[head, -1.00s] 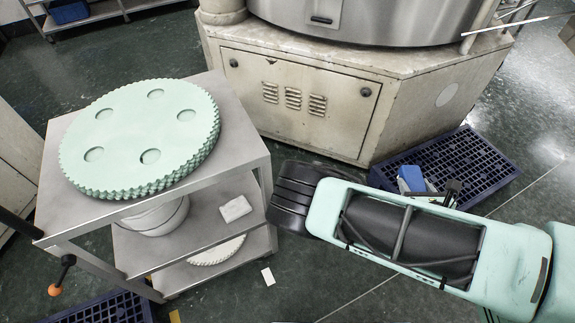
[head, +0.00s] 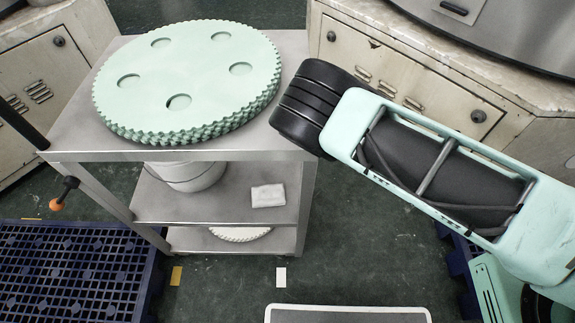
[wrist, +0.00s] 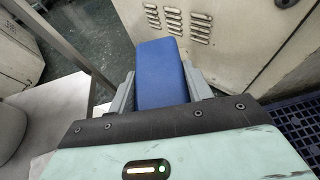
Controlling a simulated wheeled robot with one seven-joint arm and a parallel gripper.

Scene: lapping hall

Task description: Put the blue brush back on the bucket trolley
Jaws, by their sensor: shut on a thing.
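The blue brush (wrist: 162,75) shows as a blue block in the wrist view. My gripper (wrist: 160,88) is shut on it, with a grey finger on each side. In the head view my arm hides both gripper and brush, beside the trolley's right side. The bucket trolley (head: 75,125) is a grey metal cart with shelves, at the left and middle of the head view. A white bucket (head: 185,176) stands on its middle shelf, partly hidden by the top. In the wrist view the trolley's post (wrist: 65,42) and a pale shelf lie left of the brush.
Toothed pale green discs (head: 190,75) cover most of the trolley top. A white block (head: 268,196) lies on the middle shelf. An orange-tipped lever (head: 64,193) sticks out at left. Blue pallets (head: 75,265) lie on the floor. Beige machine cabinets (head: 400,85) stand behind.

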